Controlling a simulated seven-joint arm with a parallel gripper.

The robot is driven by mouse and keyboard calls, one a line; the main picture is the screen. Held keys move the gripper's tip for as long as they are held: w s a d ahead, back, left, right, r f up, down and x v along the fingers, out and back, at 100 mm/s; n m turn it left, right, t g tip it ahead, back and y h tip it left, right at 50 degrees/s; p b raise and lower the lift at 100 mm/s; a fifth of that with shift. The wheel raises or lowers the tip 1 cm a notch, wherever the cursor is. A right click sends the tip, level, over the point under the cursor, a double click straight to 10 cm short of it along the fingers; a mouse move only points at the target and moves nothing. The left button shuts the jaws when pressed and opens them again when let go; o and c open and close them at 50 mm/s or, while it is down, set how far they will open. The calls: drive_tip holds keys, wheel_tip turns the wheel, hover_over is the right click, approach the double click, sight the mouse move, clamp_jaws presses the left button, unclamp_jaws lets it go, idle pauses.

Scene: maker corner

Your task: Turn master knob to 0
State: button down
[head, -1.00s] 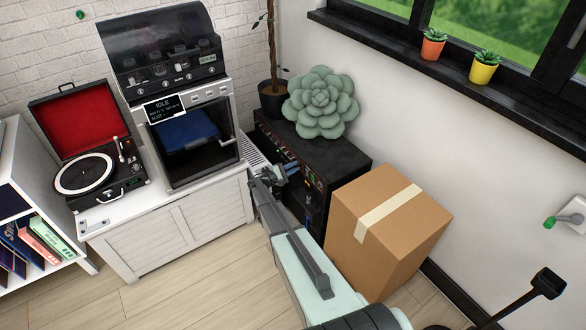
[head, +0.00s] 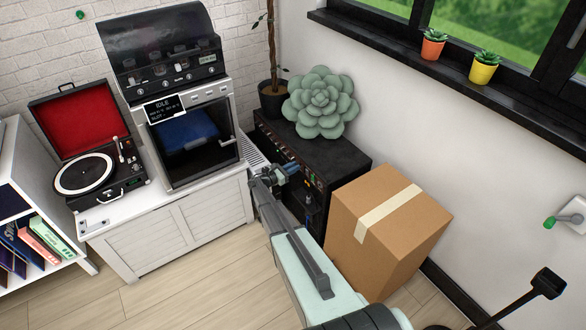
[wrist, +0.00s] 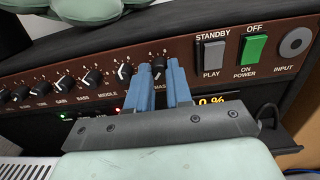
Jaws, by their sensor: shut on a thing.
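A black amplifier (head: 342,158) with a brown control panel (wrist: 205,42) stands against the right wall. The master knob (wrist: 159,66) is a small black knob in the panel's row, right of the middle knob (wrist: 124,70). Its label is partly hidden. In the wrist view, my gripper (wrist: 160,72) has its two blue fingers on either side of the master knob, shut on it. In the head view, my gripper (head: 290,170) is at the amplifier's front. An orange display (wrist: 211,100) shows "0 %" at its visible end; a finger may hide digits before it.
A green power switch (wrist: 253,48) and a grey standby switch (wrist: 212,54) are right of the knob. A cardboard box (head: 385,225) stands close to the amplifier's front right. A succulent (head: 320,103) sits on top. A white cabinet (head: 180,225) is at left.

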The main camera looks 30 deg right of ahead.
drive_tip(key=shift+n, duration=0.9)
drive_tip(key=c, duration=1)
unclamp_jaws()
drive_tip(key=shift+a, duration=0.15)
drive_tip(key=a, duration=1.3)
drive_tip(key=shift+s+a, duration=0.2)
drive_tip(key=shift+a, duration=0.1)
